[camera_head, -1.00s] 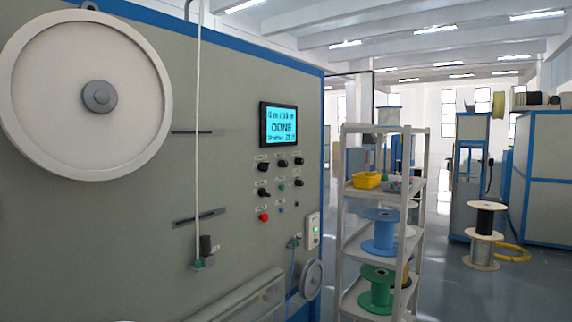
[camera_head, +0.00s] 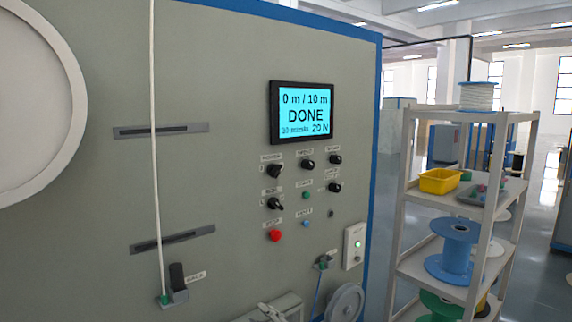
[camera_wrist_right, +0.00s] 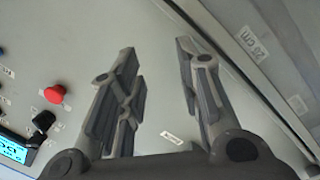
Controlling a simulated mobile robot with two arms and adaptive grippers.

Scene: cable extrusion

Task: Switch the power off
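The grey machine panel (camera_head: 225,80) fills the left and middle of the head view. Its lit display (camera_head: 303,114) reads "DONE" and "0 m / 10 m". Below it are several black knobs, including an upper left knob (camera_head: 274,171) and a lower left knob (camera_head: 274,204); their small labels are hard to read. A red button (camera_head: 275,236) sits under them. My right gripper (camera_wrist_right: 156,48) is open and empty in the right wrist view, its fingers over the panel. The red button (camera_wrist_right: 55,93) and a black knob (camera_wrist_right: 43,120) lie left of it. My left gripper is not in view.
A white box (camera_head: 354,246) with a green light is at the panel's right edge. A grey wheel (camera_head: 345,303) sits below it. A white cable (camera_head: 155,150) runs down the panel. A shelf (camera_head: 408,190) with a yellow bin (camera_head: 439,181) and spools stands to the right.

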